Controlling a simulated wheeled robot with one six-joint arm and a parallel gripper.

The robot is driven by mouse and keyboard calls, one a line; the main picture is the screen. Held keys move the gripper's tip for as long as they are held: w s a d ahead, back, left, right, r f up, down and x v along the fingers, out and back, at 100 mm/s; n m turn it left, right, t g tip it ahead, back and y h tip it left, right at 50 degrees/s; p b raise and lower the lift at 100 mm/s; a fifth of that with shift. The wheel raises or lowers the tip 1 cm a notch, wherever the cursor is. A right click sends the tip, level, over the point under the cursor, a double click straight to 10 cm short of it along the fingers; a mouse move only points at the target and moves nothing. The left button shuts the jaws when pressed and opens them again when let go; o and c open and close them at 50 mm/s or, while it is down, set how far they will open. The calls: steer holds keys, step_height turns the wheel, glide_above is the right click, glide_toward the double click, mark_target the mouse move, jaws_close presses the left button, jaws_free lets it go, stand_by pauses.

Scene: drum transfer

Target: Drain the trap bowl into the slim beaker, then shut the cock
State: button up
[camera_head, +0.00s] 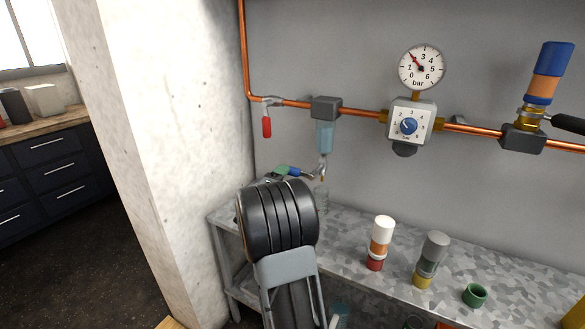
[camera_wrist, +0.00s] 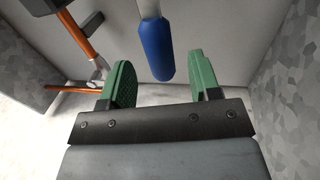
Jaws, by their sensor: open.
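The trap bowl (camera_head: 325,135) is a translucent blue cup hanging under a grey block on the copper pipe. Below it is a small metal cock (camera_head: 322,170) with a blue handle (camera_head: 297,171) pointing left toward my gripper. A clear slim beaker (camera_head: 321,200) stands on the bench below the cock, partly hidden by my arm; its contents cannot be made out. My gripper (camera_wrist: 161,76) is open, with green pads on either side of the blue handle's end (camera_wrist: 156,48). The handle appears between the fingers, apart from both pads.
A red lever (camera_head: 266,127) hangs from the pipe at left. A gauge (camera_head: 421,67) and dial regulator (camera_head: 409,124) sit right of the bowl. Two banded cylinders (camera_head: 380,243) (camera_head: 431,260) and a green ring (camera_head: 475,295) stand on the metal bench (camera_head: 510,285). A pale wall is left.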

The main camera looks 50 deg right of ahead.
mark_target(293, 168)
steer(key=shift+x, duration=2.95)
jaws_close()
